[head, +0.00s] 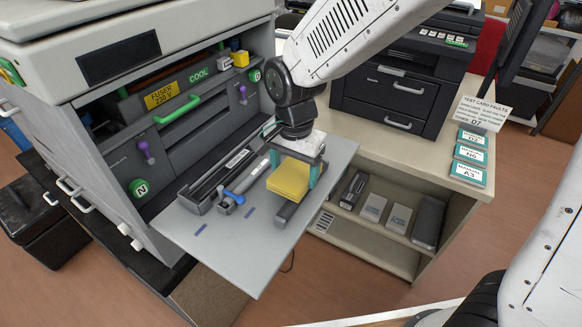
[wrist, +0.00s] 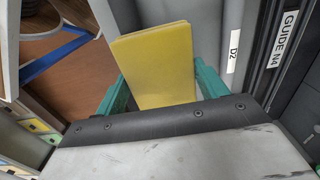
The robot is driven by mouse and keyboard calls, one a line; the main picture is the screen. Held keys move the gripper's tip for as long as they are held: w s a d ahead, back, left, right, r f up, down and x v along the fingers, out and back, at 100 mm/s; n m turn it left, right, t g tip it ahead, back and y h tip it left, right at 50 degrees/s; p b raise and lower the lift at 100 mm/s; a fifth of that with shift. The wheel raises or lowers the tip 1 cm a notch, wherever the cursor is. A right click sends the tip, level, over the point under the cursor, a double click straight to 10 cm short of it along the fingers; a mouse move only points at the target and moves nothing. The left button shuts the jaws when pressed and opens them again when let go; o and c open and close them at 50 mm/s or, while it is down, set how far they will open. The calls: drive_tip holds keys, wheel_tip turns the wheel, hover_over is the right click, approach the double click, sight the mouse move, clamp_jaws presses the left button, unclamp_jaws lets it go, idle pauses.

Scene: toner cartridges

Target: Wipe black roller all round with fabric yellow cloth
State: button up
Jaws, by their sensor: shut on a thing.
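The yellow cloth (head: 288,182) is a flat folded pad with a square outline. My gripper (head: 293,168) is shut on it, with its teal fingers at two sides. In the wrist view the cloth (wrist: 155,60) stands out between the teal fingers of my gripper (wrist: 161,88). The cloth is over the right part of the grey shelf (head: 250,240). A dark bar (head: 284,213) shows just below and in front of it, perhaps the black roller; the cloth hides much of it. I cannot tell whether they touch.
The open printer (head: 170,110) stands behind. A black printer (head: 400,90) and teal-edged cards (head: 470,155) are on the counter at right. The shelf's front is mostly clear.

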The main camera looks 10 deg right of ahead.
drive_tip(key=shift+s+d, duration=0.15)
drive_tip(key=shift+s+d+f, duration=0.1)
drive_tip(key=shift+s+d, duration=0.25)
drive_tip(key=shift+d, duration=0.05)
drive_tip(key=shift+d, duration=0.1)
drive_tip(key=shift+s+d, duration=0.25)
drive_tip(key=shift+d, duration=0.05)
drive_tip(key=shift+s+d, duration=0.1)
drive_tip(key=shift+s+d, duration=0.25)
drive_tip(key=shift+d, duration=0.1)
drive_tip(key=shift+s+d, duration=0.1)
drive_tip(key=shift+s+d, duration=0.25)
drive_tip(key=shift+d, duration=0.05)
drive_tip(key=shift+d, duration=0.1)
